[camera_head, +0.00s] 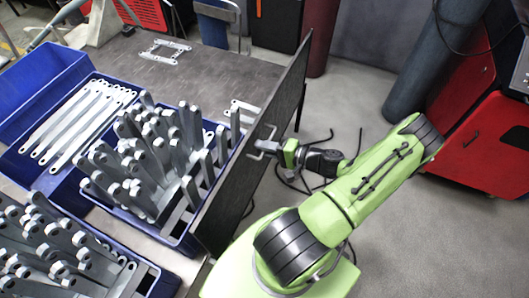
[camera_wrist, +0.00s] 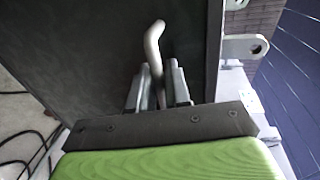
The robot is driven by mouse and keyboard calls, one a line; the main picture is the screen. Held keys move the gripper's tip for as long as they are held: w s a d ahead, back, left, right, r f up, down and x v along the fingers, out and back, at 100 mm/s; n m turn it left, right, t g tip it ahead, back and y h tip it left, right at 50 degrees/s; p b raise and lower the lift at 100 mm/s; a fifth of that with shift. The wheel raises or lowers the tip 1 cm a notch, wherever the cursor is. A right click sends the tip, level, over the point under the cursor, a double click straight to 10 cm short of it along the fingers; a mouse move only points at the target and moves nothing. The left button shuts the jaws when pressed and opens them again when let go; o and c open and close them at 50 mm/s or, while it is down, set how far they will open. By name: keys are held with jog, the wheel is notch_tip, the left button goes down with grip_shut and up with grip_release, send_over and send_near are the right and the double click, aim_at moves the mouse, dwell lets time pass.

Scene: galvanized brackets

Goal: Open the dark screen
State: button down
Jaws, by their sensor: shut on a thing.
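The dark screen (camera_head: 257,150) is a tall thin panel standing upright at the right side of the table, seen nearly edge-on. In the wrist view its dark face (camera_wrist: 85,60) fills the left and middle. A pale metal handle (camera_head: 266,143) sticks out from its face; in the wrist view the bent handle (camera_wrist: 152,45) runs down between my fingers. My gripper (camera_head: 277,148) is at the handle, with its grey fingers (camera_wrist: 160,85) on either side and shut on it. The fingers hide the handle's lower part.
Blue crates (camera_head: 180,242) of galvanized brackets (camera_head: 150,150) stand on the table (camera_head: 225,72), left of the screen. Cables (camera_head: 296,180) lie on the floor behind my arm. A red cabinet (camera_head: 485,140) stands at the right. Grey floor (camera_head: 410,230) is open at lower right.

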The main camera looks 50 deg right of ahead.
aim_at(253, 134)
notch_tip(253, 134, up, 5)
jog(key=shift+r+p, duration=0.15)
jog(key=shift+p, duration=1)
jog(key=shift+w+r, duration=0.1)
jog(key=shift+r, duration=0.1)
jog(key=c, duration=1.3)
grip_release()
jog(key=shift+o, duration=0.2)
jog(key=shift+s+d, duration=0.15)
jog(key=shift+s, duration=0.25)
jog(key=b+v, duration=0.1)
jog(key=v, duration=1.4)
